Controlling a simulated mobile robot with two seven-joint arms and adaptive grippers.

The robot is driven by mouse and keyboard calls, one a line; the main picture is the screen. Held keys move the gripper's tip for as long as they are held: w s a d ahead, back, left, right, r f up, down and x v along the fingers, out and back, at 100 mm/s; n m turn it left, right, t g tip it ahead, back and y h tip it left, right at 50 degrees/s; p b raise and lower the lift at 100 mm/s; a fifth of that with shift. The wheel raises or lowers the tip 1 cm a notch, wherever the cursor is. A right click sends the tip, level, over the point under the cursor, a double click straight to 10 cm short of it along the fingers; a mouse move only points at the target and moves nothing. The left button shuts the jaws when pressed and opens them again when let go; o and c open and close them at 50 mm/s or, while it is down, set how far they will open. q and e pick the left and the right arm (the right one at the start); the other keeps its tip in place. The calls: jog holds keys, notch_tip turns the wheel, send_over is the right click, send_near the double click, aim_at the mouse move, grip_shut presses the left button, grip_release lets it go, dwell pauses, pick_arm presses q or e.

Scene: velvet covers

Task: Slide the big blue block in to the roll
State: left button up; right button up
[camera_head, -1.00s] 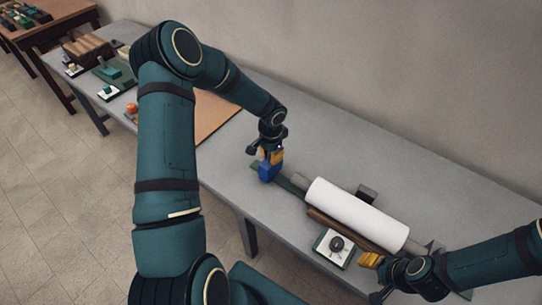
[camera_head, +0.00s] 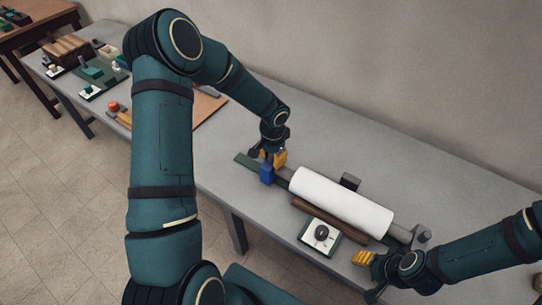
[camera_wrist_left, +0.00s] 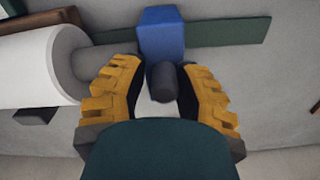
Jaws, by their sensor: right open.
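The big blue block (camera_head: 267,173) stands on a dark green strip (camera_head: 245,160), just left of the white roll (camera_head: 340,200). My left gripper (camera_head: 268,156) is above the block, its yellow fingers closed around the block's dark round knob (camera_wrist_left: 162,82). In the left wrist view the blue block (camera_wrist_left: 161,32) is beside the roll's grey core (camera_wrist_left: 95,62); I cannot tell whether they touch. The white roll (camera_wrist_left: 40,68) is at the left there.
A brown bar (camera_head: 328,221) lies along the roll's front. A white panel with a black knob (camera_head: 321,236) is in front of it. A dark grey block (camera_head: 350,181) stands behind the roll. A brown board (camera_head: 200,108) and several small items are further left.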

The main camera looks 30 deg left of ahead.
pick_arm(q)
jog(key=shift+o, duration=1.4)
jog(key=shift+d, duration=0.1)
notch_tip(320, 180, up, 12)
